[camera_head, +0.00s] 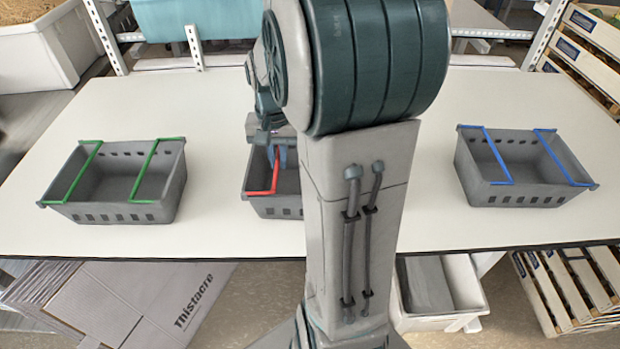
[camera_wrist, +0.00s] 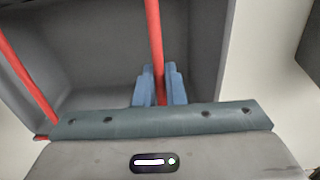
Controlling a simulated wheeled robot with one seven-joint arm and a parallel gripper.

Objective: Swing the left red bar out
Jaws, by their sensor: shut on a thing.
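The grey crate with red bars (camera_head: 256,180) stands in the middle of the table, its right part hidden behind my arm. Its left red bar (camera_head: 275,176) shows in the head view, reaching across the crate's opening to the front rim. My gripper (camera_head: 279,156) is over this crate with its blue fingers at that bar. In the wrist view my gripper (camera_wrist: 160,84) is shut with one finger on each side of a red bar (camera_wrist: 154,35). The other red bar (camera_wrist: 25,78) lies apart at the left of the wrist view.
A grey crate with green bars (camera_head: 115,213) stands at the left of the white table (camera_head: 395,235). A grey crate with blue bars (camera_head: 525,199) stands at the right. Bare table lies between the crates. A teal bin (camera_head: 195,18) is behind the table.

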